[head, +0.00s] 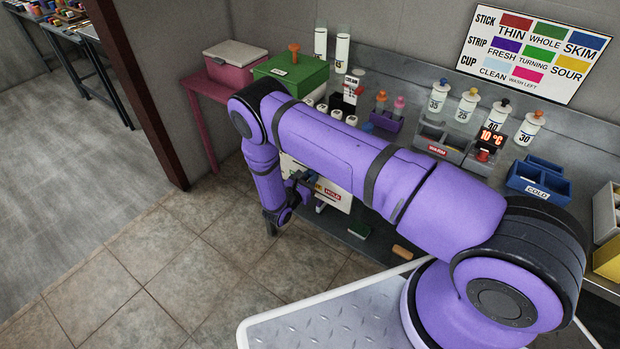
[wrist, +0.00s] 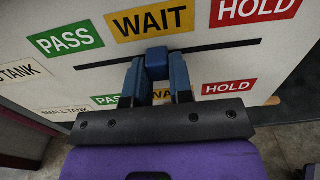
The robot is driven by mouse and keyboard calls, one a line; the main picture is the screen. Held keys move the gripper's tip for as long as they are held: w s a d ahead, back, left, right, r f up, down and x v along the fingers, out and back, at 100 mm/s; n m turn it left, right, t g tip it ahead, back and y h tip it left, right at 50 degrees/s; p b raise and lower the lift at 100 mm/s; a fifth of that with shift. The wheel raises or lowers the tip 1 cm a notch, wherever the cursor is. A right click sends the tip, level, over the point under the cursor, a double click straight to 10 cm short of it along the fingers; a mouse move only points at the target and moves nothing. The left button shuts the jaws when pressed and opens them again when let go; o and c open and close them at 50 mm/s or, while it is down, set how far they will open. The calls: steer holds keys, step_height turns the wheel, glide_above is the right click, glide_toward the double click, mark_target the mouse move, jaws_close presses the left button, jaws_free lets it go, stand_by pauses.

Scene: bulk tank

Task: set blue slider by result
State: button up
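The blue slider (wrist: 157,58) is a small blue block on a dark slot (wrist: 220,46) across a white board (wrist: 60,88). It stands below the yellow WAIT label (wrist: 150,21), between green PASS (wrist: 66,41) on the left and red HOLD (wrist: 255,8) on the right. My gripper (wrist: 158,72) has one dark blue finger on each side of the block, apparently touching it. In the head view the board (head: 333,195) hangs low at the bench front, and my arm hides much of it. A second label row lies lower, its middle hidden by my gripper.
A wall chart (head: 535,55) shows coloured STICK, STRIP and CUP results. A red display (head: 492,137) on the bench reads 10 °C. Bottles, a green box (head: 292,75) and a blue COLD bin (head: 538,182) stand on the bench. Tiled floor (head: 170,270) at left is clear.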

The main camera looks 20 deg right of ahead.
mark_target(331, 189)
jaws_close()
steer(key=s+d, duration=0.1)
steer(key=s, duration=0.1)
steer(key=s+d, duration=0.4)
steer(key=s, duration=0.1)
steer(key=o, duration=0.6)
jaws_free()
steer(key=v, duration=1)
steer(key=shift+s+a, duration=0.2)
steer(key=shift+a, duration=0.15)
